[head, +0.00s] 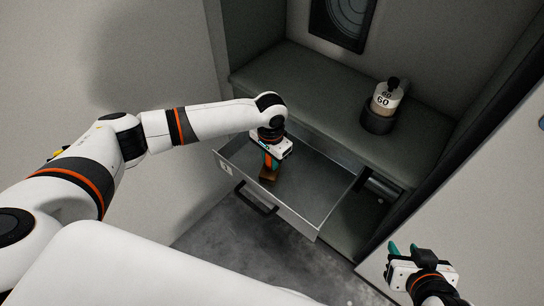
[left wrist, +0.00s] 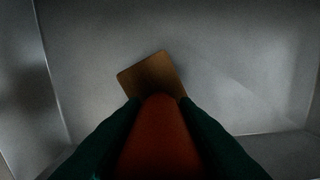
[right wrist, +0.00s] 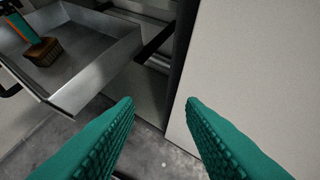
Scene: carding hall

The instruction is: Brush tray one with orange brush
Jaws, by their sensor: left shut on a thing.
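The tray (head: 308,200) is an open, empty-looking metal drawer with a label marked 1 and a black front handle. My left gripper (head: 270,160) is shut on the orange handle of the brush (left wrist: 160,140) and holds it upright inside the tray, toward its left side. The brush's brown head (left wrist: 150,76) points down at the tray floor; it also shows in the right wrist view (right wrist: 46,53). I cannot tell whether the bristles touch the floor. My right gripper (right wrist: 160,100) is open and empty, outside the tray at the lower right of the head view.
A container marked 60 (head: 386,95) stands in a dark holder on the grey ledge (head: 320,95) behind the tray. A dark-framed round dial (head: 343,18) is on the back wall. A pale panel (head: 480,200) stands at the right. Concrete floor (head: 225,232) is clear below.

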